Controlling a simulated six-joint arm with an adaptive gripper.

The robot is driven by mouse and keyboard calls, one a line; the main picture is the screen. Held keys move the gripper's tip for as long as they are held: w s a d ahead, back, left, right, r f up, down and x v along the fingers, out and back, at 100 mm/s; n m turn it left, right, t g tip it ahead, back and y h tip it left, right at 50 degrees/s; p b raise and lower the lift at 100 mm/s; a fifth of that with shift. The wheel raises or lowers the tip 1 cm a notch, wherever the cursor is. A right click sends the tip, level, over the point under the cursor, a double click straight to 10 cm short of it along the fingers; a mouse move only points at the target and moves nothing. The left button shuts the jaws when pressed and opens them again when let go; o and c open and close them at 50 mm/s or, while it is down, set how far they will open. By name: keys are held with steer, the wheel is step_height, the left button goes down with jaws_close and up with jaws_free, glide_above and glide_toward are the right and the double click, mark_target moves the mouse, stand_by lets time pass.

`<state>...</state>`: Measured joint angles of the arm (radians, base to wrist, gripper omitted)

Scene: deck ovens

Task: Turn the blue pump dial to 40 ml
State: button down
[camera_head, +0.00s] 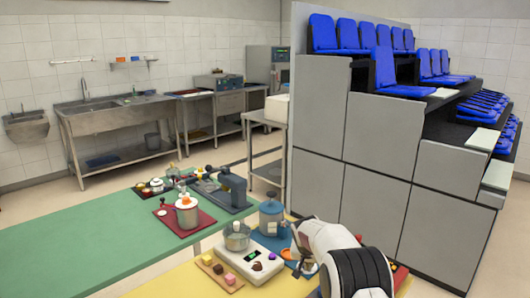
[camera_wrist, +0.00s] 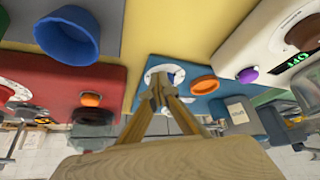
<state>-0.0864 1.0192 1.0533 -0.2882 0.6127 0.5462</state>
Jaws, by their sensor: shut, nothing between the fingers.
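A grey-blue pump canister (camera_head: 271,217) stands on a blue mat (camera_head: 258,238) in the head view. In the wrist view, a round white dial face (camera_wrist: 153,73) with dark marks lies on the blue mat (camera_wrist: 190,64), beside an orange ring (camera_wrist: 204,84). My gripper (camera_wrist: 163,90) is shut and empty, its fingertips over the dial face. They cover its middle, so the knob, the pointer and the set value cannot be read. I cannot tell whether the tips touch it. In the head view my gripper (camera_head: 304,267) is right of the orange ring (camera_head: 289,254).
A white hotplate unit (camera_head: 236,259) with a pot, a purple knob (camera_head: 257,267) and a brown knob stands left of my gripper. A wooden board (camera_head: 219,274) with small blocks lies further left. In the wrist view, a blue bowl (camera_wrist: 66,36) and a red mat (camera_wrist: 60,80) lie left.

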steer(key=shift+w+a, duration=0.2)
steer(key=shift+a, duration=0.55)
stand_by(0.4)
steer(key=shift+s+a, duration=0.2)
steer(key=shift+s, duration=0.1)
stand_by(0.6)
steer(key=shift+r, duration=0.1)
steer(key=shift+r, duration=2.9)
steer(key=shift+s+d+r, duration=0.1)
steer(key=shift+d+r, duration=0.15)
steer(key=shift+d, duration=0.3)
steer(key=shift+s+d+r, duration=0.1)
steer(key=shift+d+r, duration=0.15)
steer(key=shift+d, duration=0.3)
steer(key=shift+f, duration=0.15)
